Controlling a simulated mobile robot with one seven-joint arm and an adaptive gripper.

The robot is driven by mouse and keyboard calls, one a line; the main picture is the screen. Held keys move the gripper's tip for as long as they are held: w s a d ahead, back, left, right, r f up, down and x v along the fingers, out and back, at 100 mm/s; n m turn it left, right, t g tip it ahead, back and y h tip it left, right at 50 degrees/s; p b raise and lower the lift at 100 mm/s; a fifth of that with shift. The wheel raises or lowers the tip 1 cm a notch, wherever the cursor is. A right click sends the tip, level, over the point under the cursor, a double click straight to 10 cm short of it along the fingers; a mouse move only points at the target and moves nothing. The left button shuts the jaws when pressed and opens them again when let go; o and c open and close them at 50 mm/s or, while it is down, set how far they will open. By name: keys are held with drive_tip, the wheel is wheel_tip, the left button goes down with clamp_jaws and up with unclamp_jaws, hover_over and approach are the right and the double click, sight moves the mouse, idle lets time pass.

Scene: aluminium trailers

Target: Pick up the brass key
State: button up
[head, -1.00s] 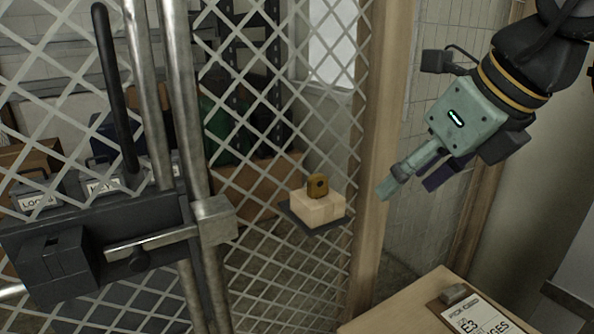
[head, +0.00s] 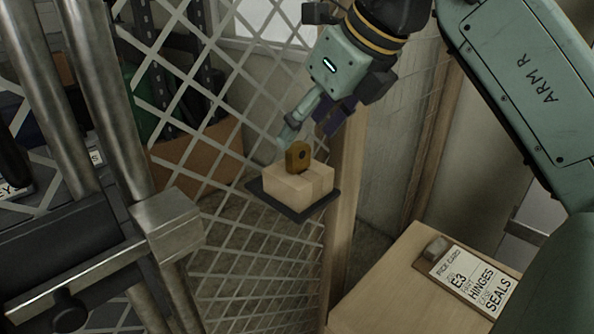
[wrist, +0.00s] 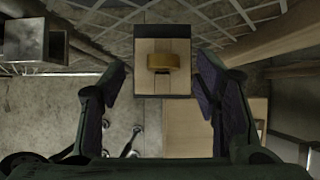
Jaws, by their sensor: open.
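The brass key (head: 298,157) shows as an upright rounded brass tab with a hole. It stands on a pale wooden block (head: 289,188), which sits on a dark plate (head: 327,203) by the mesh. Any lower part of the key is hidden. My gripper (head: 306,126) is open, just above and behind the key in the head view, with nothing between its fingers. In the wrist view, the key (wrist: 163,62) lies ahead of the open fingers (wrist: 162,80), roughly centred between them and apart from both.
Wire mesh (head: 240,250) runs close beside the block, with a wooden post (head: 341,230) at its right. A metal latch (head: 166,226) is at left.

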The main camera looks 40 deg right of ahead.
sight(299, 144)
drive_tip(key=b+x, duration=0.3)
drive_tip(key=x, duration=0.2)
drive_tip(key=shift+d+f, duration=0.15)
drive_tip(key=shift+f, duration=0.05)
drive_tip(key=shift+r, duration=0.1)
drive_tip(key=c, duration=1.3)
drive_tip(key=shift+o, duration=0.2)
